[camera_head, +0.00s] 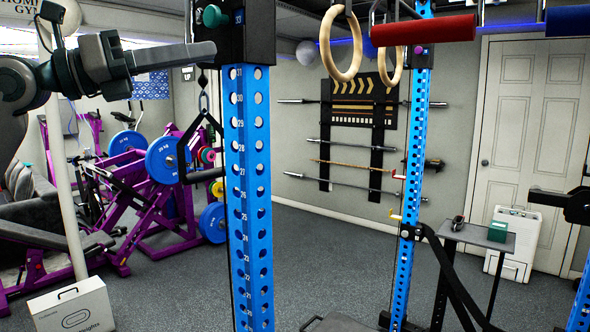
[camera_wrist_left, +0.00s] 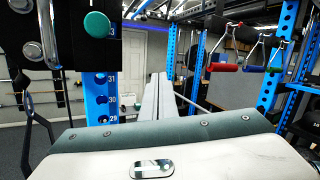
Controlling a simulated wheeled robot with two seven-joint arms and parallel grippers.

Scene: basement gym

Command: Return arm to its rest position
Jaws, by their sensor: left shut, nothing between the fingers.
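My left arm comes in from the upper left in the head view. Its left gripper (camera_head: 205,50) is shut and empty, with its long grey fingers pointing right. The fingertips overlap the near blue rack upright (camera_head: 249,180) near its top in the picture; I cannot tell whether they touch it. In the left wrist view the shut fingers (camera_wrist_left: 157,90) point away, with the blue upright to their left. My right gripper is not clearly seen in these views.
Purple gym machines (camera_head: 150,200) stand at left. A black rack attachment (camera_head: 562,205) juts in at right. Floor (camera_head: 335,250) between uprights is mostly clear.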

